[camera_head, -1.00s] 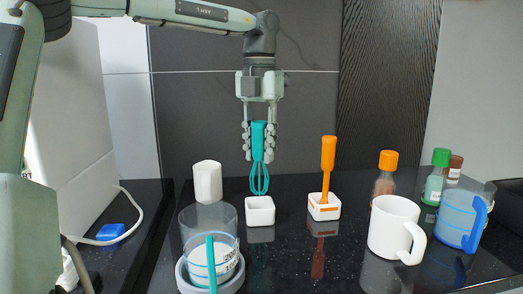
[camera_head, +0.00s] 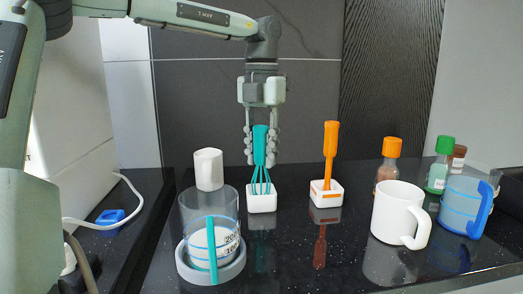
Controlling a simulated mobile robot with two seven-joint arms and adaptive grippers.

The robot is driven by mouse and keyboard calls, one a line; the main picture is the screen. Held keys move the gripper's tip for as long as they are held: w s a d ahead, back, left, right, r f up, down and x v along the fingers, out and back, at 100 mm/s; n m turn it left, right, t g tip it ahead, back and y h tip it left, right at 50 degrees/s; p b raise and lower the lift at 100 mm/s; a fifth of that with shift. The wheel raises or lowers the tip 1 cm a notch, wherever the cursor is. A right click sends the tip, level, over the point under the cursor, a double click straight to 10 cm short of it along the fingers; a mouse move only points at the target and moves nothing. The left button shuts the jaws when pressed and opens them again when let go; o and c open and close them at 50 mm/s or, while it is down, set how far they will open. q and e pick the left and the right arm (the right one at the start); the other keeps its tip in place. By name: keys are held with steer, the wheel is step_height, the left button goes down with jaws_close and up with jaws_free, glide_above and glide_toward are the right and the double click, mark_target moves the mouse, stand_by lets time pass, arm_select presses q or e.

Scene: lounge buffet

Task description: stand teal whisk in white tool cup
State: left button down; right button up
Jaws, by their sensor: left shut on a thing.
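The teal whisk (camera_head: 260,148) is upright with its handle up and its wires down. My left gripper (camera_head: 261,158), pointing down, is shut on its handle. The lower end of the wires meets the top opening of the small white square tool cup (camera_head: 262,202) and seems to be just inside it; the cup's floor is hidden. The cup stands on the black counter directly below my left gripper. My right gripper is not in view.
An orange-handled tool (camera_head: 331,148) stands in a similar white holder (camera_head: 327,196) to the right. A white cylinder (camera_head: 208,169) and a clear measuring beaker (camera_head: 211,240) are at left. A white mug (camera_head: 398,215), a blue-handled jug (camera_head: 464,206) and capped bottles stand at right.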

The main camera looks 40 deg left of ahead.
arm_select(q)
steer(key=shift+f+b, duration=0.3)
steer(key=shift+f, duration=0.35)
stand_by(0.4)
steer(key=c, duration=0.6)
jaws_free()
stand_by(0.5)
